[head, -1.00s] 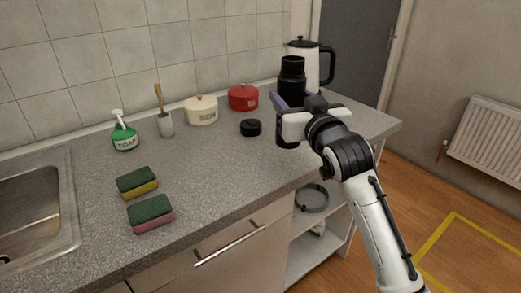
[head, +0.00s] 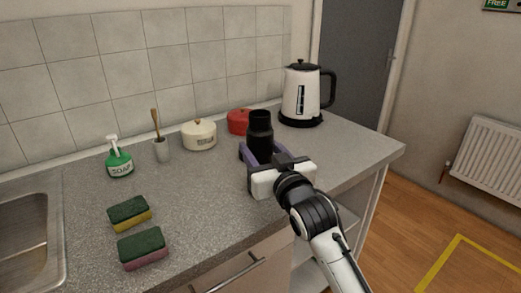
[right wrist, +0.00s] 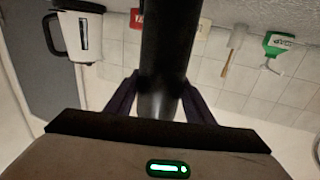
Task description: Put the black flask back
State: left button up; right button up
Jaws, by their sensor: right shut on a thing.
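The black flask (head: 260,128) is upright over the worktop, in front of the red pot. My right gripper (head: 264,156) is shut on it, with one purple finger on each side. The flask's lower part is hidden behind the gripper, so I cannot tell whether its base touches the worktop. In the right wrist view the flask (right wrist: 164,50) runs between the fingers of the gripper (right wrist: 160,98). My left gripper is not in view.
A white kettle (head: 301,95) stands at the back right. The red pot (head: 238,121), cream pot (head: 199,136), brush holder (head: 162,150) and soap bottle (head: 119,161) line the wall. Two sponges (head: 129,212) (head: 142,248) lie near the sink (head: 50,235). The worktop's right end is clear.

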jog(key=shift+f, duration=0.1)
jog(key=o, duration=1.4)
jog(key=shift+c, duration=0.2)
jog(key=v, duration=1.2)
